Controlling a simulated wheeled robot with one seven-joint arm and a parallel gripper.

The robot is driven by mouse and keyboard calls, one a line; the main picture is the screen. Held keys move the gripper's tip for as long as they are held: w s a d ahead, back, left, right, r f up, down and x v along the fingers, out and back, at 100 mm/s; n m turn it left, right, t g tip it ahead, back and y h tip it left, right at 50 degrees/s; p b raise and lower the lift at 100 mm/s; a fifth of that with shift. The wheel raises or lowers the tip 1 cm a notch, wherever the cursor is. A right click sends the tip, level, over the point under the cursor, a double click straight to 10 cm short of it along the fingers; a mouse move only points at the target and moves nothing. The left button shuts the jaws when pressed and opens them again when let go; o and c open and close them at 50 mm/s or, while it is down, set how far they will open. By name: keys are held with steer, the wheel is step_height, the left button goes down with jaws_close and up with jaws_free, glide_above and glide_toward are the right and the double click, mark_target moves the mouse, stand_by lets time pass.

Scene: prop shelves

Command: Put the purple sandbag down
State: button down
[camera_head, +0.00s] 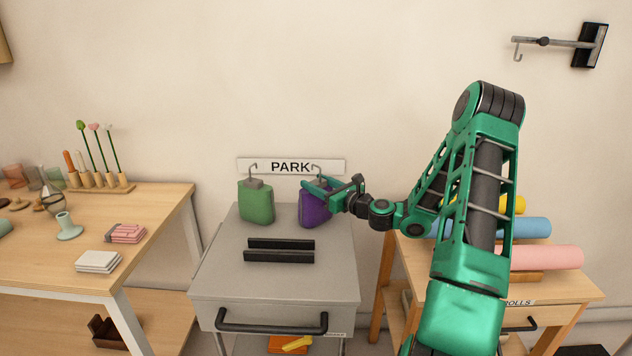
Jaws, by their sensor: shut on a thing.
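The purple sandbag (314,208) is at the back right of the grey cabinet top (220,272), under the PARK sign. My gripper (328,189) reaches in from the right and is shut on its upper part. The gripper hides the top of the bag. I cannot tell whether the bag's base touches the cabinet top or hangs just above it. A hook on the PARK sign (290,167) shows just above the gripper.
A green sandbag (257,203) is to the left, under another hook. Two black bars (280,250) lie mid-cabinet. A wooden table (160,205) with small props stands left. A wooden stand with coloured rolls (545,257) is right, partly behind my arm.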

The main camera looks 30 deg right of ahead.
steer(key=shift+r, duration=0.1)
steer(key=c, duration=0.9)
jaws_free()
